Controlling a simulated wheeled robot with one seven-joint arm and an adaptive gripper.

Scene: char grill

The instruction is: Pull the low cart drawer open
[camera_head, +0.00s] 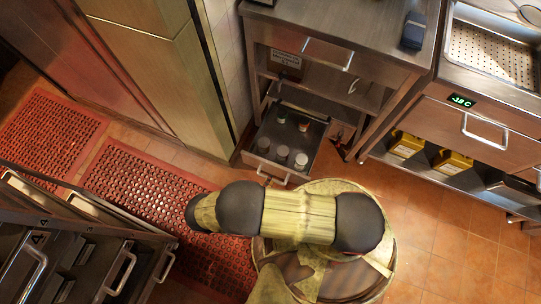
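The steel cart (375,30) stands at the top middle. Its low drawer (318,150) juts out at the front, open, with several small jars (283,152) inside. The low drawer's bar handle (271,177) is on its front, facing my arm. The upper drawer of the cart is shut, with its own bar handle (327,52). My yellow and black arm crosses the lower middle, just in front of the low drawer. I cannot make out my gripper's fingers, and whether they touch the handle cannot be seen.
A steel unit (480,130) with a lit display and yellow containers (452,163) stands at right. Tall cabinets fill the upper left. Red perforated mats (130,190) cover the left floor. A drawer unit (60,260) is at lower left. Tiled floor (440,240) is clear at lower right.

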